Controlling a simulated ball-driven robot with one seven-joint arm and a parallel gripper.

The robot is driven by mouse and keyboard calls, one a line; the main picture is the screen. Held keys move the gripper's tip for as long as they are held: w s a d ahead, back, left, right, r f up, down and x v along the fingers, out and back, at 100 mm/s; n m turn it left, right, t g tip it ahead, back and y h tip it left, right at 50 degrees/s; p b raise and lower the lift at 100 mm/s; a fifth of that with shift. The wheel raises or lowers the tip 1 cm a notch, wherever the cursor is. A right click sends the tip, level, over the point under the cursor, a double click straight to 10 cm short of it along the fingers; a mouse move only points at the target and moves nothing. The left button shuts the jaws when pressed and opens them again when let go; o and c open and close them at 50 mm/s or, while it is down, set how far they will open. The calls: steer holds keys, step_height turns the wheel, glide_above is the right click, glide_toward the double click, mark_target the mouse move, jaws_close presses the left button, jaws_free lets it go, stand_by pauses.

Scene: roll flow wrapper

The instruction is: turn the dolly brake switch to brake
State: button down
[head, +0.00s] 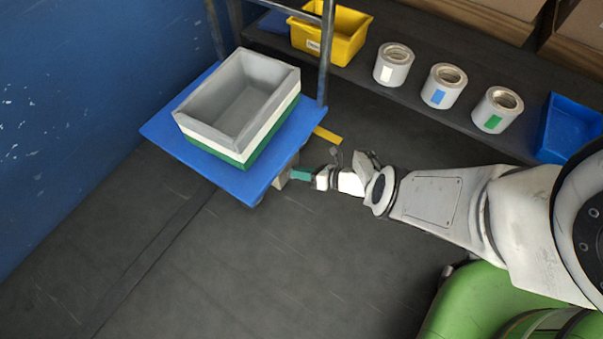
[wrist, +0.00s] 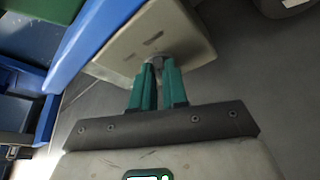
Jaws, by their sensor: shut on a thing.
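The dolly (head: 165,130) has a blue deck and an upright metal frame at the back. Its brake switch box (head: 284,178) is a small beige box at the deck's right edge; in the wrist view the box (wrist: 190,35) carries dark marks that I cannot read. A grey switch knob (wrist: 155,61) sticks out of its face. My gripper (head: 292,174) reaches in from the right; its teal fingers in the wrist view (wrist: 158,72) are shut on the knob. The fingers hide part of the knob, so its setting cannot be told. In the head view the knob is hidden.
Grey, white and green crates (head: 245,95) are stacked on the deck. A dark shelf (head: 430,100) behind holds a yellow bin (head: 345,35), several white rolls (head: 442,88) and a blue bin (head: 570,128). A blue wall (head: 80,90) stands left. The front floor is clear.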

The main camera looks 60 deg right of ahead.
stand_by(0.3)
steer(key=c, duration=1.1)
jaws_free()
steer(key=shift+c, duration=0.2)
steer(key=p+v, duration=0.4)
steer(key=v, duration=0.7)
steer(key=shift+p, duration=0.3)
steer(key=shift+w, duration=0.1)
